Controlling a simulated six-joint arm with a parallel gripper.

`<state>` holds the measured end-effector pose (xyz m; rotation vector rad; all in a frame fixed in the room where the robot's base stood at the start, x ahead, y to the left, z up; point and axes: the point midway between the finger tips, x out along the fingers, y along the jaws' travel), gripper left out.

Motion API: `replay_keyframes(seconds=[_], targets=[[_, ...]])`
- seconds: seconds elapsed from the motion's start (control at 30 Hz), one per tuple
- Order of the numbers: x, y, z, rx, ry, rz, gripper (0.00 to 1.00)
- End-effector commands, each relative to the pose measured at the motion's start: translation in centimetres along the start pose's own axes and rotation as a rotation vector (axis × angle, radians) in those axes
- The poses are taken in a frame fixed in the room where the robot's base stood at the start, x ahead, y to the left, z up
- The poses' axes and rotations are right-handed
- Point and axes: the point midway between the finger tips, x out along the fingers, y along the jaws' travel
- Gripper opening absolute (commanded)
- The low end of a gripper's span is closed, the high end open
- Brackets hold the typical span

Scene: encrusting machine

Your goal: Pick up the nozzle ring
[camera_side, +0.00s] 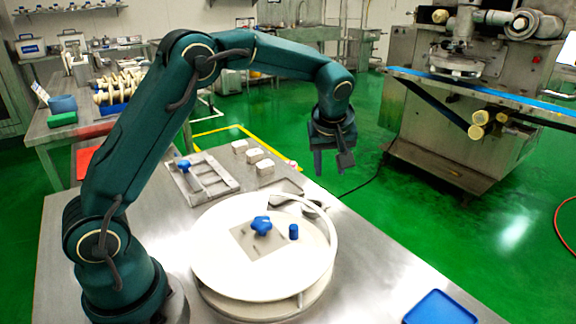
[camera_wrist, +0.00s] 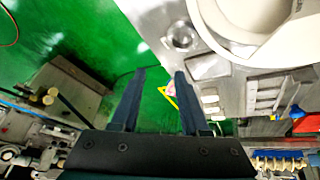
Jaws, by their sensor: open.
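No part is clearly recognisable as the nozzle ring. A round metal piece (camera_wrist: 181,37) lies near the table corner in the wrist view and could be it. My gripper (camera_side: 332,168) hangs in the air above and beyond the table's far edge, fingers pointing down, apart and empty. In the wrist view my gripper (camera_wrist: 160,72) has green floor between its fingers.
A blue star knob (camera_side: 261,226) and a blue cylinder (camera_side: 293,232) stand on the disc. A metal frame (camera_side: 203,180) and several white blocks (camera_side: 265,167) lie behind it. A blue tray (camera_side: 440,307) sits at front right. The table's right side is mostly clear.

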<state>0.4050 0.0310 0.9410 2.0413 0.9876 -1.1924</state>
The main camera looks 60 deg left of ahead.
Motion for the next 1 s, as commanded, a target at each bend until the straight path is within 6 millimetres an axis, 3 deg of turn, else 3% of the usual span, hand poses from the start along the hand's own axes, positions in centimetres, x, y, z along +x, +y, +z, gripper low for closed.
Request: replay_keyframes(seconds=[0.03,0.13,0.3,0.6,1.0], targets=[[1.6,0.0,0.5,0.012,-0.012,-0.025,0.45],[3.7,-0.2,1.4,0.029,-0.034,-0.06,0.45],[5.6,-0.9,2.5,0.044,-0.064,-0.098,0.45],[9.1,-1.3,2.8,0.045,-0.067,-0.098,0.45],[10.4,-1.4,2.9,0.046,-0.065,-0.094,0.45]])
